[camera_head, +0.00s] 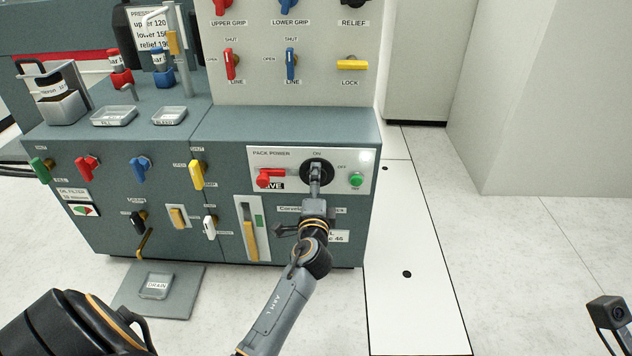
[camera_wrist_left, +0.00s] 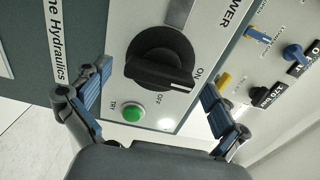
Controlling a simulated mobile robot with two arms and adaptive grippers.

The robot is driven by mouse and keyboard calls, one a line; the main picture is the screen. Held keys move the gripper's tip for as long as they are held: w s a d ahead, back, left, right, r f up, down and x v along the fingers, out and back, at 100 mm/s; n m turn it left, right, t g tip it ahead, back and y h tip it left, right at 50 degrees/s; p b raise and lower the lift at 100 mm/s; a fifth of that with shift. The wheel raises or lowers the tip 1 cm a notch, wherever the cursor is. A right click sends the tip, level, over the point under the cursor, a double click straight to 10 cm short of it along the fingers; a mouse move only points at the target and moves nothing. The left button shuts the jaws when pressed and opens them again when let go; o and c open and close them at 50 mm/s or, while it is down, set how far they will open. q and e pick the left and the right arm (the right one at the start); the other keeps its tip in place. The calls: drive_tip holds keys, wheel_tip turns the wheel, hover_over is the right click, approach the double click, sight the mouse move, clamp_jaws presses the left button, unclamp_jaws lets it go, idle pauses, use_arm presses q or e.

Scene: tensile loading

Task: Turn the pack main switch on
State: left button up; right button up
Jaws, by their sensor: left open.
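The pack main switch is a round black knob (camera_head: 318,167) on the light PACK POWER panel (camera_head: 295,158). In the left wrist view the knob (camera_wrist_left: 155,58) is large and clear. Its white mark lies between the ON and OFF labels; I cannot tell exactly which position it is in. My left gripper (camera_head: 316,190) is at the front of the knob and hides its lower part in the head view. In the left wrist view the gripper (camera_wrist_left: 158,85) is open, with one finger to each side of the knob and no visible contact.
A green TRY button (camera_head: 356,180) and a red lever (camera_head: 268,178) flank the switch; the button (camera_wrist_left: 132,113) is close to the left finger. A yellow lever (camera_head: 197,174) and a slotted yellow handle (camera_head: 250,230) are left. The floor right of the cabinet is open.

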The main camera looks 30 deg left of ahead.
use_arm(q)
drive_tip(key=v, duration=1)
drive_tip(key=shift+s+d, duration=0.2)
